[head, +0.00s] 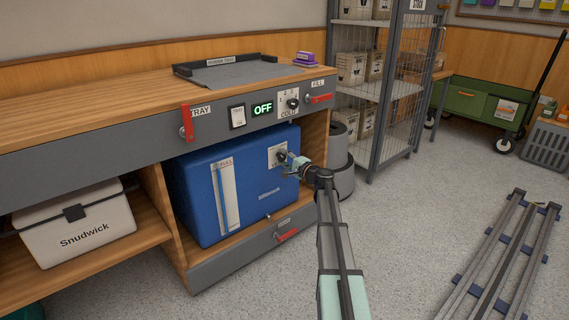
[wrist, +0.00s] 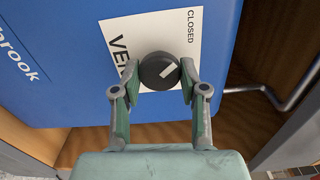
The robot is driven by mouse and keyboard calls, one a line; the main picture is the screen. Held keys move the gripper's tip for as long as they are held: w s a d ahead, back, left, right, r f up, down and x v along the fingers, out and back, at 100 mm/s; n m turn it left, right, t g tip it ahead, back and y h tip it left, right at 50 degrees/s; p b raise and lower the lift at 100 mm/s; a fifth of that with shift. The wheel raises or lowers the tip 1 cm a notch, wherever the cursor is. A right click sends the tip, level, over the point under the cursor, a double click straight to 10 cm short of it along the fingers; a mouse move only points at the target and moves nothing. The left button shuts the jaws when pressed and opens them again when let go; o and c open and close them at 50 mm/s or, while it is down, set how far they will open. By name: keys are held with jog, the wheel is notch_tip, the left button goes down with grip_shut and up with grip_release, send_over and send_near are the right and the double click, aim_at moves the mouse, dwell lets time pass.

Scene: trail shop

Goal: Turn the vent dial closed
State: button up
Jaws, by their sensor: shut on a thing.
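The vent dial (wrist: 153,72) is a round black knob with a white pointer mark, on a white label plate (wrist: 190,45) on the front of the blue box (head: 205,205). In the wrist view the plate reads "CLOSED" near the top, with "VE" of a partly hidden word at left. The pointer mark slants toward the upper right. My gripper (wrist: 158,74) has one finger on each side of the dial, shut on it. In the head view my gripper (head: 288,160) is at the plate and largely hides the dial.
The box sits in an open bay under the wooden counter (head: 110,105). Red handles (head: 187,122) and a control panel reading "OFF" (head: 262,108) are above it, and a drawer with a red handle (head: 287,233) below. A wire shelf rack (head: 375,90) stands at right.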

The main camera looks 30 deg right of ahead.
jog(key=shift+w+n, duration=0.1)
jog(key=shift+n, duration=0.5)
jog(key=o, duration=1.1)
jog(key=v, duration=1.2)
